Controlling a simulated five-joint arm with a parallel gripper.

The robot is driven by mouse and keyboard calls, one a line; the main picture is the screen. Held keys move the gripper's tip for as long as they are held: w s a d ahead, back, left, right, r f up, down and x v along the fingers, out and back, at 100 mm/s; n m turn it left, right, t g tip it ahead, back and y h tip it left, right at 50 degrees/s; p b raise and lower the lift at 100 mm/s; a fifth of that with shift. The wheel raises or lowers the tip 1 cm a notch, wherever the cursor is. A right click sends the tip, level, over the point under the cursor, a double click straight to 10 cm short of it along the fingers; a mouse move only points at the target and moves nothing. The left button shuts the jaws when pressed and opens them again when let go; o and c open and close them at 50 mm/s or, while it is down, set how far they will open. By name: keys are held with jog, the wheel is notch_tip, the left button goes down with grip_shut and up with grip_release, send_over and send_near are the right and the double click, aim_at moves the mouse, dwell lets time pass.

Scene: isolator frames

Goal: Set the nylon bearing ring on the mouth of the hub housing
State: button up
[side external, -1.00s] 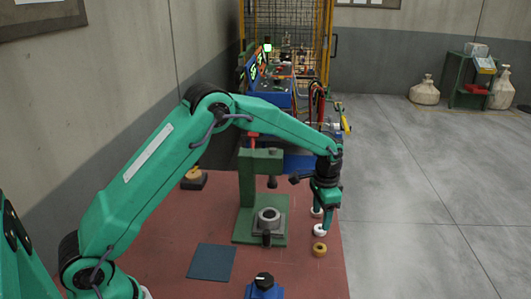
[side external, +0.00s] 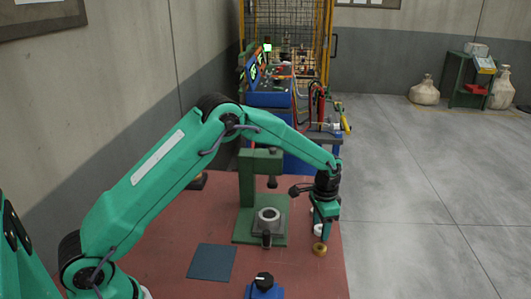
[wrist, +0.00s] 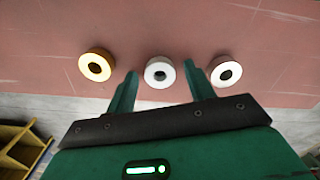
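The white nylon bearing ring (wrist: 160,72) lies flat on the red tabletop, in the middle of a row of three rings. In the side view the ring (side external: 317,231) is partly covered by my gripper (side external: 323,232). My gripper (wrist: 160,69) is open and points down over the ring, one finger on each side in the wrist view. Whether the fingers touch the ring cannot be told. The grey hub housing (side external: 268,227) stands on a green press base, left of my gripper, its round mouth facing up.
A brass-coloured ring (wrist: 95,65) and another pale ring (wrist: 224,71) lie close on either side of the middle ring. The green press (side external: 246,190) has a post and overhanging head above the housing. A dark blue mat (side external: 211,263) and a blue block with a black knob (side external: 264,281) are nearer.

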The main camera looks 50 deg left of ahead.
jog(key=c, duration=0.8)
jog(key=shift+r, duration=0.15)
jog(key=shift+c, duration=0.2)
jog(key=shift+r, duration=0.6)
jog(key=r, duration=0.3)
jog(key=shift+s+d, duration=0.25)
jog(key=shift+d, duration=0.1)
jog(key=s+d+r, duration=0.6)
jog(key=d, duration=0.2)
jog(key=shift+s+d+r, duration=0.25)
jog(key=shift+s+d, duration=0.05)
jog(key=shift+a, duration=0.1)
jog(key=s+a+r+n, duration=0.1)
jog(key=s+a+n, duration=0.1)
jog(key=a, duration=0.7)
jog(key=s+a+r+n, duration=0.1)
jog(key=a+n, duration=0.2)
jog(key=a, duration=0.7)
jog(key=shift+s+a+r, duration=0.15)
jog(key=shift+s+r, duration=0.2)
jog(key=shift+s, duration=0.05)
